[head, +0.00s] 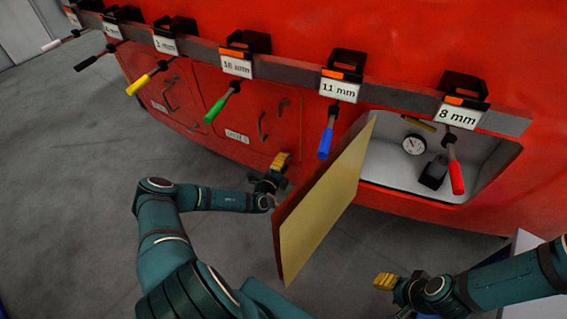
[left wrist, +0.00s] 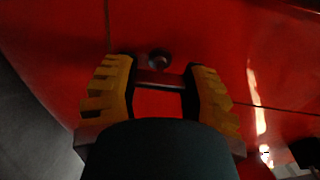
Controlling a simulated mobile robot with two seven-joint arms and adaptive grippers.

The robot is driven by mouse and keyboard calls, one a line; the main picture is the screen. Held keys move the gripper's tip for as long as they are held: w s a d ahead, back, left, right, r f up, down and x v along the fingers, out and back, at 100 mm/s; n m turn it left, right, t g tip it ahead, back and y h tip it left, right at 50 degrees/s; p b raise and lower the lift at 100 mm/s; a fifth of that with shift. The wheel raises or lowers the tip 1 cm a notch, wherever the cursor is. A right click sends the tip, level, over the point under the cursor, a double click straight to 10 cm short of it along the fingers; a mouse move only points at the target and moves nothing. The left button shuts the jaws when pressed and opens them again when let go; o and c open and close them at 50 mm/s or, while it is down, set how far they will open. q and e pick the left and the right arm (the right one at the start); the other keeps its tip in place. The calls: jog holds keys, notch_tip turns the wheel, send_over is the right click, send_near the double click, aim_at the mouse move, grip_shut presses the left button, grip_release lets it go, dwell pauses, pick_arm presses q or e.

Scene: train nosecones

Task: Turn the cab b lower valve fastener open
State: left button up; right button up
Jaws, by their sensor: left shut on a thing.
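My left gripper (head: 281,162) is at the red train front, just left of the open hatch door. In the left wrist view its yellow fingers (left wrist: 160,84) are on both sides of a dark bar at a round dark knob (left wrist: 158,58) on the red panel. I take this to be the valve fastener; the gripper is shut on it. In the head view the gripper and door hide the fastener. My right gripper (head: 386,282) is low at the right, away from the train; whether its yellow jaws are open is unclear.
The hatch door (head: 322,205) stands open beside my left forearm. The compartment (head: 385,165) behind it holds a gauge (head: 413,145). Screwdrivers, including blue (head: 327,143) and red (head: 455,176), hang from a labelled rack (head: 290,75) above. The grey floor (head: 80,200) at left is clear.

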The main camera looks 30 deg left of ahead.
pick_arm(q)
jog(key=shift+a+r, duration=0.1)
jog(key=shift+a, duration=0.15)
jog(key=o, duration=1.2)
jog(key=shift+o, duration=0.2)
jog(key=shift+d, duration=0.1)
jog(key=shift+s, duration=0.15)
jog(key=shift+s+d, duration=0.1)
jog(key=shift+s, duration=0.15)
jog(key=s+d, duration=0.1)
jog(key=s, duration=1)
jog(key=shift+s, duration=0.15)
